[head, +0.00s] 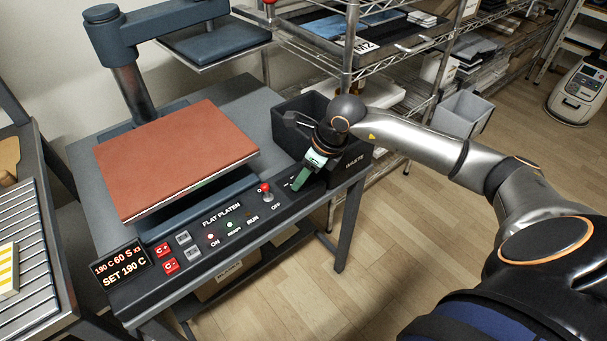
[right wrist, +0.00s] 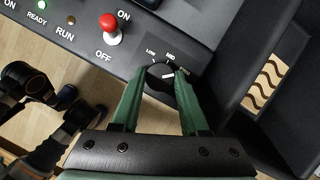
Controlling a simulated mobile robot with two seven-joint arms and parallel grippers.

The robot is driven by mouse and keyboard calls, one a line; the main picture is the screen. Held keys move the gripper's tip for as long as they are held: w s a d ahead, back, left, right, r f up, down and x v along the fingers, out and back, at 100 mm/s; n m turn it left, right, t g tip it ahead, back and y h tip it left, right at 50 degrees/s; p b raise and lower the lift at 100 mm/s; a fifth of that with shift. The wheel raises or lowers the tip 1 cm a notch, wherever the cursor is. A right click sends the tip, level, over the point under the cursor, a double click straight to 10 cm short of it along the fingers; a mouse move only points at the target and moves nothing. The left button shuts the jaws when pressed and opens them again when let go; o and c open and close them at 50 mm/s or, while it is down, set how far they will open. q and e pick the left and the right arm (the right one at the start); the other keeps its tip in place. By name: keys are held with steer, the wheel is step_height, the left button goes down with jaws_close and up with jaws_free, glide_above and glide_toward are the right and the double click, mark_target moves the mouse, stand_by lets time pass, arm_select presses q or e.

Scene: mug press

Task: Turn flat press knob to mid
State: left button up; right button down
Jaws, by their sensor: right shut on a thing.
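The flat press knob (right wrist: 157,77) is a small black dial with a white pointer line, on the dark control panel. LOW and MID labels show above it; the third label at the right is partly covered by a finger. The white line lies nearly level, its right end toward that covered label rather than MID. My right gripper (right wrist: 160,84) has its green fingers on both sides of the knob and is shut on it. In the head view my right gripper (head: 298,184) is at the panel's right end and hides the knob. My left gripper is not in view.
A red-tipped ON/OFF switch (right wrist: 111,27) stands up left of the knob; it also shows in the head view (head: 265,190). A dark WASTE bin (head: 352,160) is close at the right. The reddish platen (head: 175,155) lies left, behind the panel.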

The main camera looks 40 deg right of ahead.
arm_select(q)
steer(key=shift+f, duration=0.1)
arm_select(e)
steer(key=n+y+b, duration=0.1)
steer(key=n, duration=0.2)
steer(key=shift+w+d, duration=0.1)
steer(key=shift+n+g+b, duration=0.4)
steer(key=shift+n+g, duration=0.1)
steer(key=shift+n, duration=0.4)
steer(key=shift+n+y, duration=0.3)
steer(key=shift+n, duration=0.1)
steer(key=n+g+b, duration=0.1)
steer(key=n, duration=0.1)
steer(key=shift+w+n+y, duration=0.15)
steer(key=shift+n+y, duration=0.15)
steer(key=shift+n, duration=0.1)
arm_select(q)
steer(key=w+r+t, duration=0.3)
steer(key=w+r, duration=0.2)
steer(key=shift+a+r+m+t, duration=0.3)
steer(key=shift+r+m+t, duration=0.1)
arm_select(e)
steer(key=shift+n+g, duration=0.4)
steer(key=shift+n, duration=0.3)
steer(key=shift+d, duration=0.1)
steer(key=shift+c, duration=2.1)
jaws_free()
